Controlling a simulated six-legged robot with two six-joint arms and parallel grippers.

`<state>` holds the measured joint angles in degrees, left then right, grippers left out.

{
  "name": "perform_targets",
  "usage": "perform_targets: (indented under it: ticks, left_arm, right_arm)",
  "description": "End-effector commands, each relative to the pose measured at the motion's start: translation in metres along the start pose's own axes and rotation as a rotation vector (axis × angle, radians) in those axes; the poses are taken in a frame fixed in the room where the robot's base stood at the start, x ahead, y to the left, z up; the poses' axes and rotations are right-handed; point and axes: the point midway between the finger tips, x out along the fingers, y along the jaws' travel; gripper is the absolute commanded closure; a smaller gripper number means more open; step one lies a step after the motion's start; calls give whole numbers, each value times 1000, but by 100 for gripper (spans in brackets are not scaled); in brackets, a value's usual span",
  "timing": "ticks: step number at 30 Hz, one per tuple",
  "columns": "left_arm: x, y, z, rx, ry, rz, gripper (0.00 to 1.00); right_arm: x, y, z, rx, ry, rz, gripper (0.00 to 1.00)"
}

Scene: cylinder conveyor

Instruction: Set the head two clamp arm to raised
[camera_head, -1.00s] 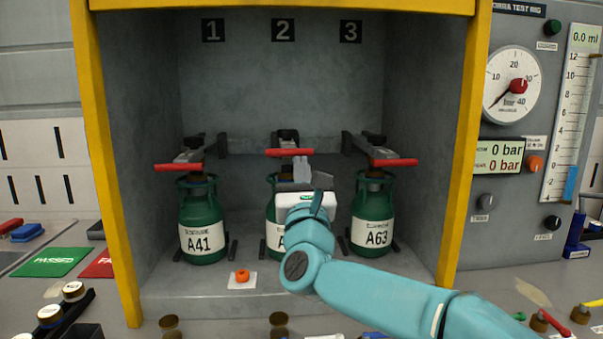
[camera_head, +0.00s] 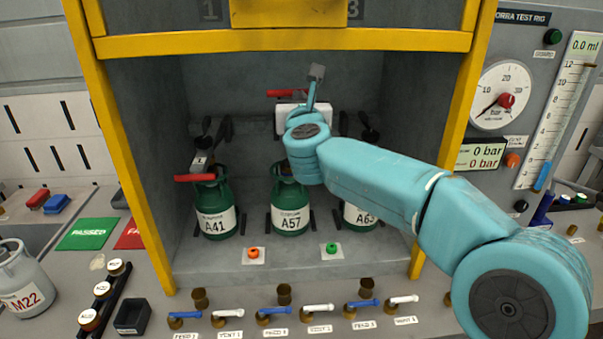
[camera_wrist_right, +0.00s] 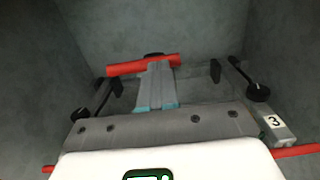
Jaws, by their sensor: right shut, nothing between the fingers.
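The head two clamp arm's red handle (camera_head: 288,93) stands high at the middle of the bay, above the A57 cylinder (camera_head: 290,205). It also shows in the right wrist view as a tilted red bar (camera_wrist_right: 125,68). My right gripper (camera_wrist_right: 158,68) is shut, its fingertips at this bar, touching or very close; nothing is between them. In the head view my right wrist hides the fingers and most of the clamp. The head one clamp arm's red handle (camera_head: 195,178) is low over the A41 cylinder (camera_head: 215,207). My left gripper is out of view.
A yellow frame (camera_head: 280,43) borders the bay above and at the sides. The head three clamp (camera_wrist_right: 275,122) is close on the right, its red handle (camera_wrist_right: 298,151) low. My right arm partly covers the A63 cylinder (camera_head: 360,217). Several valves (camera_head: 275,313) line the front.

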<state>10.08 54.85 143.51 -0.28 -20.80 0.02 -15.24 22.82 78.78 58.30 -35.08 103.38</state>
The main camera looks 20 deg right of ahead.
Motion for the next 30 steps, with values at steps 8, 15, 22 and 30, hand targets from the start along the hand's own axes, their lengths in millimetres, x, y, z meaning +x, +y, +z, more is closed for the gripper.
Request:
perform_targets:
  ticks: [8, 15, 22, 30]
  left_arm:
    - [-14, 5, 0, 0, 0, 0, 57]
    - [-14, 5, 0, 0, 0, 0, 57]
    - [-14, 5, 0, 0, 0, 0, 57]
    - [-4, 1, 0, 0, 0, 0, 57]
  right_arm:
    - [8, -1, 12, 0, -1, -2, 100]
    - [10, -1, 13, 0, -2, -2, 100]
    - [9, -1, 13, 0, -2, -2, 100]
    - [8, -3, 4, 0, -2, -2, 100]
